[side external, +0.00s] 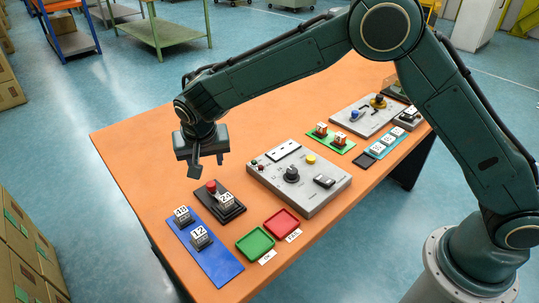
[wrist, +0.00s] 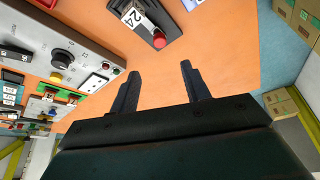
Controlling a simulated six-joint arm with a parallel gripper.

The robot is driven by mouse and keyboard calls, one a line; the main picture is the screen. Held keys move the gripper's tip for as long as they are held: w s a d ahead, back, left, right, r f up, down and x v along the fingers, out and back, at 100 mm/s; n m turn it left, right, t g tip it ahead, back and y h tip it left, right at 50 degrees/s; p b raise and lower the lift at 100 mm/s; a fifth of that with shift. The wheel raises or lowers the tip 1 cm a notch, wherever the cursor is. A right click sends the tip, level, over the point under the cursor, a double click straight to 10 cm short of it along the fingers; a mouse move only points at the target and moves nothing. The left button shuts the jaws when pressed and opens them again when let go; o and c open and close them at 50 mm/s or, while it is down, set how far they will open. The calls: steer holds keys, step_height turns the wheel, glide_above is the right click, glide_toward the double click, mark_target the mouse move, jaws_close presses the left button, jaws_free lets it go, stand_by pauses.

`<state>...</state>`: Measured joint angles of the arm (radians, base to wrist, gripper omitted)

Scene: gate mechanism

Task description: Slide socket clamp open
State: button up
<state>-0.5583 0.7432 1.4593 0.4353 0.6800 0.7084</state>
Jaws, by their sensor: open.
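The dark socket clamp (side external: 233,212) lies on the orange table, with a red knob (side external: 211,186) at its far end and a block marked 24 (side external: 226,198) seated in it. In the wrist view the clamp (wrist: 168,22) is at the top, with its red knob (wrist: 159,40) and the 24 block (wrist: 132,16) beside it. My gripper (side external: 207,170) hangs above the table, up and behind the clamp in the side view. In the wrist view its two fingers (wrist: 160,70) are apart with only bare table between them. It touches nothing.
Green (side external: 255,243) and red (side external: 281,223) trays lie in front. A grey control panel (side external: 310,201) stands to the right. The table's far left is clear.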

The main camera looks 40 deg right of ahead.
mark_target(211, 184)
steer(key=x, duration=1.3)
steer(key=shift+w+d+f, duration=0.15)
steer(key=shift+f, duration=0.2)
jaws_close()
